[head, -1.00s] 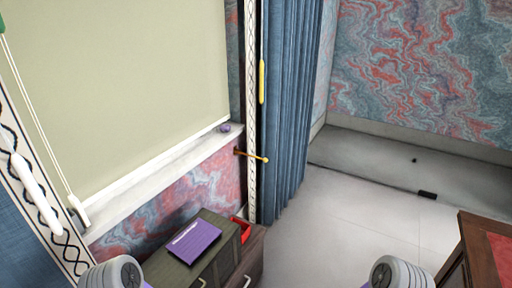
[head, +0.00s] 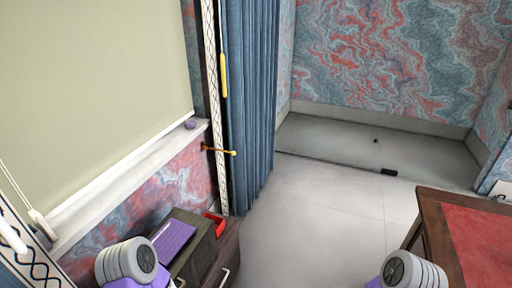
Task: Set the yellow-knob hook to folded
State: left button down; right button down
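The yellow-knob hook (head: 219,150) is a thin brass-coloured arm with a small yellow ball at its tip. It sticks out to the right from the wall beside the window, across the patterned trim and in front of the blue curtain (head: 250,100). Nothing of mine touches it. At the bottom edge, grey and purple parts of my arms show at left and right. Neither gripper's fingers are in view.
A purple object (head: 190,124) sits on the window sill. A red-topped desk (head: 478,245) stands at right. The floor (head: 320,220) between is clear.

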aim_at(233, 153)
jog(key=z, duration=0.5)
jog(key=i, duration=3.35)
jog(key=u, duration=3.5)
jog(key=i, duration=0.45)
jog(key=z, duration=0.15)
